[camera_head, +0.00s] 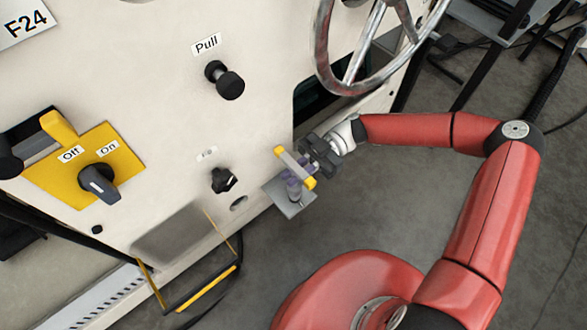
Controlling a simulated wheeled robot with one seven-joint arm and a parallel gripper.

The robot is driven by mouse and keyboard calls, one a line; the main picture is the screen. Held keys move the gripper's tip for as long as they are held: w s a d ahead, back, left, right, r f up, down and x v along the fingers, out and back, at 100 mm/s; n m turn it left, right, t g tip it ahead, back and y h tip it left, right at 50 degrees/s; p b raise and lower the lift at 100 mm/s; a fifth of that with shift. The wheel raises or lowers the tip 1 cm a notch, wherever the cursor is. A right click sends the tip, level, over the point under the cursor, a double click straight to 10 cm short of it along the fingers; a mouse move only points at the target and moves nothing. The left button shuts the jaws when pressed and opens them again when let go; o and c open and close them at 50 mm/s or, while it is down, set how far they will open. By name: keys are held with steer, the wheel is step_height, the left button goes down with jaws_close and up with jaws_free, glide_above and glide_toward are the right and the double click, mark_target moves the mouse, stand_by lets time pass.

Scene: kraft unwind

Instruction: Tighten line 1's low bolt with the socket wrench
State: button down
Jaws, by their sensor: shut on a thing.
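The socket wrench (295,166) shows as a bar with yellow ends and a grey middle, slanting across the front of my gripper (308,167). My gripper is shut on it, with the black fingers to the right of the bar. A purplish-grey upright part (293,188) shows just below and left of the bar, above a small grey metal plate (280,197) that juts out from the machine panel's lower edge. The low bolt cannot be made out clearly there. I cannot tell whether the wrench sits on it.
A metal handwheel (359,60) hangs above my arm. Open grey floor (240,285) lies in front.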

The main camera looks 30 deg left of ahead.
steer(key=shift+f, duration=0.85)
steer(key=shift+w+f+b, duration=0.1)
steer(key=shift+f+b, duration=0.55)
steer(key=shift+f, duration=0.2)
stand_by(1.6)
steer(key=shift+d+r+m+t+y+p, duration=0.15)
steer(key=shift+m+t+y+p, duration=0.25)
steer(key=shift+m+y, duration=0.3)
steer(key=shift+f+m+t+y, duration=0.2)
steer(key=shift+m+t+y, duration=0.3)
steer(key=shift+y, duration=0.4)
